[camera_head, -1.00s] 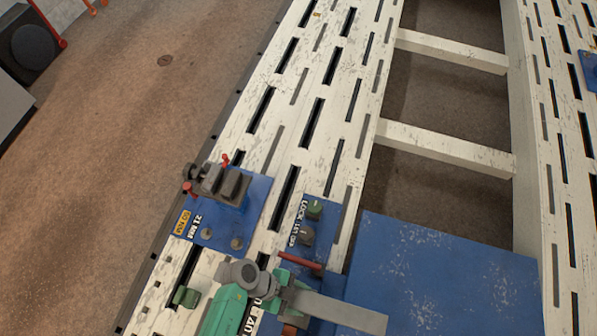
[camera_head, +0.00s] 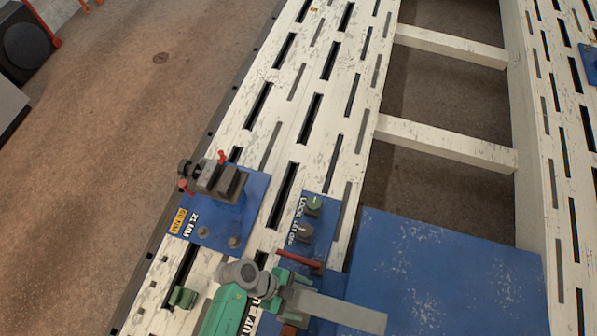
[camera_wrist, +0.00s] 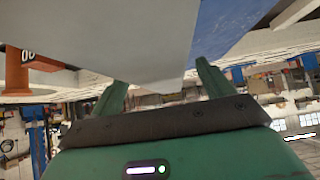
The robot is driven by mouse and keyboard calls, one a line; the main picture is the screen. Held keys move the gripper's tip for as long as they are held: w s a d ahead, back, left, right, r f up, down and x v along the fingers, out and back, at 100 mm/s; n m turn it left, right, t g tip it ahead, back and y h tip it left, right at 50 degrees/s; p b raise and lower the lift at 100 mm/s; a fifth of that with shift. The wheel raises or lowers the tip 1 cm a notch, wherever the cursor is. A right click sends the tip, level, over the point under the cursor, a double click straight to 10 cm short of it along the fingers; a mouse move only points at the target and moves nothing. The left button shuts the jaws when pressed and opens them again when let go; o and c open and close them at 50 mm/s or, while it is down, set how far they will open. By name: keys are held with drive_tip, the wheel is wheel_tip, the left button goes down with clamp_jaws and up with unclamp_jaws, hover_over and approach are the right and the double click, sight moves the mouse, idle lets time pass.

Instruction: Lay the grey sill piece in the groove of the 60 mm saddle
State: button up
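The grey sill piece (camera_head: 340,311) is a long flat bar at the bottom of the head view, reaching right from my gripper (camera_head: 284,291). In the wrist view the sill piece (camera_wrist: 110,35) fills the upper middle, between the two green fingers of my gripper (camera_wrist: 160,88), which appear shut on it. The bar is off the bench, over blue plates. An orange-brown post with a flared top (camera_wrist: 28,70) and a partly readable label shows at the left of the wrist view. I cannot tell whether it is the 60 mm saddle. No groove is visible.
A blue panel with knobs (camera_head: 314,222) and a red bar (camera_head: 299,259) lie just beyond my gripper. A large bare blue plate (camera_head: 440,275) is at right. The slotted white bench (camera_head: 310,118) is clear farther off.

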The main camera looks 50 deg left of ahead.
drive_tip(key=shift+s, duration=0.1)
drive_tip(key=p+v, duration=0.1)
drive_tip(key=v, duration=0.6)
drive_tip(key=shift+s+a+r, duration=0.1)
drive_tip(key=shift+a+r, duration=0.1)
drive_tip(key=shift+r, duration=0.1)
